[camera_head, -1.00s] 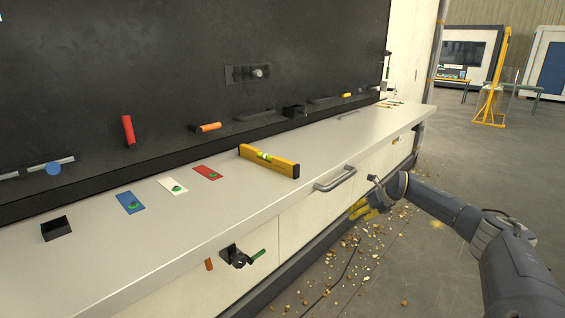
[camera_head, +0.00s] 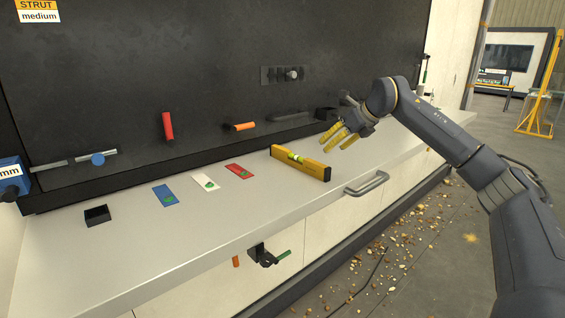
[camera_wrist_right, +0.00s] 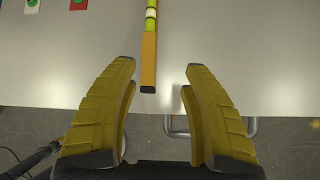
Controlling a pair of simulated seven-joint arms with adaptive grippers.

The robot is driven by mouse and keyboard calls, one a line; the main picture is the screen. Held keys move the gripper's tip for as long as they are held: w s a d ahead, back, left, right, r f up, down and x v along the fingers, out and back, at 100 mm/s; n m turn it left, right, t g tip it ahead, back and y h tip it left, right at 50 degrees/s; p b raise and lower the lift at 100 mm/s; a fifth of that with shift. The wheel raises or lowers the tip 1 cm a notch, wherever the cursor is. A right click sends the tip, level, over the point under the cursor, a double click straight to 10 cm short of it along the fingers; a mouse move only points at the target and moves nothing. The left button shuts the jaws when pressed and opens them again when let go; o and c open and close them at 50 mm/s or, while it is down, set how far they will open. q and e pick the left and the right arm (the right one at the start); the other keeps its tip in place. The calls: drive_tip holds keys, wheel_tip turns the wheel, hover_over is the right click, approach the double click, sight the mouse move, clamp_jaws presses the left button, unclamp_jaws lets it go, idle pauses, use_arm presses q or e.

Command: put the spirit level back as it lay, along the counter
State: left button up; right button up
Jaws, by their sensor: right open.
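The yellow spirit level (camera_head: 312,168) lies on the light grey counter (camera_head: 270,208), at a slant to the counter's front edge, with its green vial showing. My right gripper (camera_head: 342,138) is open and empty, above the counter just behind and right of the level's near end. In the right wrist view the level (camera_wrist_right: 149,64) runs away from me, its dark end cap just beyond and between the spread fingertips (camera_wrist_right: 160,78). The level is not gripped. My left gripper is not in view.
A grey bar handle (camera_head: 367,184) sits at the counter's front edge near the level. Blue (camera_head: 165,195), white (camera_head: 206,184) and red (camera_head: 239,171) cards and a black open box (camera_head: 97,215) lie to the left. A dark panel (camera_head: 200,70) rises behind the counter.

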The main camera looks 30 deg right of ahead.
sight(301, 156)
drive_tip(key=shift+n+t+h, duration=0.3)
drive_tip(key=shift+n+t, duration=0.1)
drive_tip(key=shift+n, duration=0.1)
drive_tip(key=w+a+r, duration=0.2)
drive_tip(key=a, duration=0.1)
drive_tip(key=shift+r, duration=0.1)
drive_tip(key=x, duration=1.6)
drive_tip(key=shift+w+a+f, duration=0.1)
drive_tip(key=shift+w+f, duration=0.05)
drive_tip(key=shift+f, duration=0.2)
clamp_jaws()
